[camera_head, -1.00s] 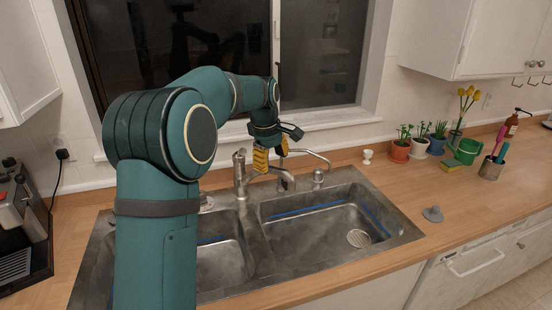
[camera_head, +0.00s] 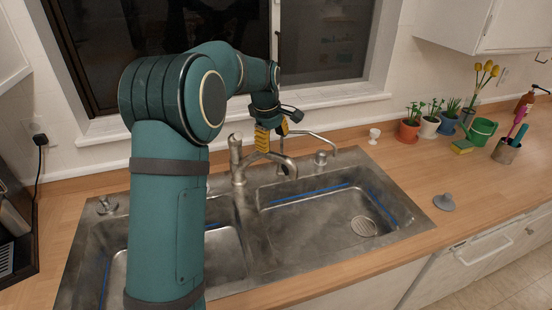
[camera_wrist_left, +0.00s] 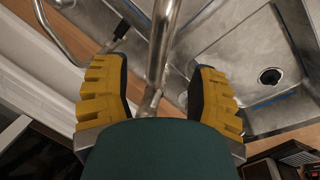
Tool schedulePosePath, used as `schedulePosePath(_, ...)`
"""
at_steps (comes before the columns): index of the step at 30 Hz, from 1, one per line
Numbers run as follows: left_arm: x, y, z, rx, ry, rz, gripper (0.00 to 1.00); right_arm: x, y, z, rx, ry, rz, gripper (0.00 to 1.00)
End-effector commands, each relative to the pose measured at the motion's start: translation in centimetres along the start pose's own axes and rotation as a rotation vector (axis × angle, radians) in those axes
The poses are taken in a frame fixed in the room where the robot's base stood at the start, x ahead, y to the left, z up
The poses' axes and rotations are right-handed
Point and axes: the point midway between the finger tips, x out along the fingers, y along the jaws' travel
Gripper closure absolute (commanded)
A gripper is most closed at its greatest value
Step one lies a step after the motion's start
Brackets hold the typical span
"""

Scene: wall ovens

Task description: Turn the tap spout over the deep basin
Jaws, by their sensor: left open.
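The metal tap (camera_head: 237,162) stands at the back of the sink, near the divider. Its spout (camera_head: 280,158) reaches right, with its end over the back left of the right basin (camera_head: 325,215). The left basin (camera_head: 225,250) is partly hidden by my left arm. I cannot tell surely which basin is deeper. My left gripper (camera_head: 273,140), with yellow pads, is open and points down at the spout. In the left wrist view the spout (camera_wrist_left: 163,40) runs between the two spread fingers of the gripper (camera_wrist_left: 160,95); I cannot tell whether they touch it.
A thin curved second tap (camera_head: 322,140) stands just right of the gripper. A grey stopper (camera_head: 444,202) lies on the counter right of the sink. Potted plants (camera_head: 409,130), a green watering can (camera_head: 480,130) and a brush holder (camera_head: 506,150) stand farther right. The window is behind.

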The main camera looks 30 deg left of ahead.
Motion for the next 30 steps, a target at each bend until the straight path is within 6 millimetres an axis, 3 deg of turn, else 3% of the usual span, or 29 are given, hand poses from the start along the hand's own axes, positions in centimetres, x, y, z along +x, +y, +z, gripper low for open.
schedulePosePath(6,4.3,-0.1,0.0,0.001,-0.001,-0.004,0.41,0.4,0.1,0.0,0.0,0.0,0.001,0.53)
schedulePosePath(12,6.8,0.0,0.0,0.0,-0.001,-0.001,0.41,0.5,0.2,0.1,0.0,0.0,0.001,0.53)
schedulePosePath(26,7.7,0.0,0.0,0.001,0.0,0.001,0.42,0.5,0.2,0.1,0.0,0.0,0.001,0.53)
schedulePosePath(30,7.7,0.0,0.0,0.001,0.0,0.001,0.91,0.5,0.2,0.1,0.0,0.0,0.001,0.53)
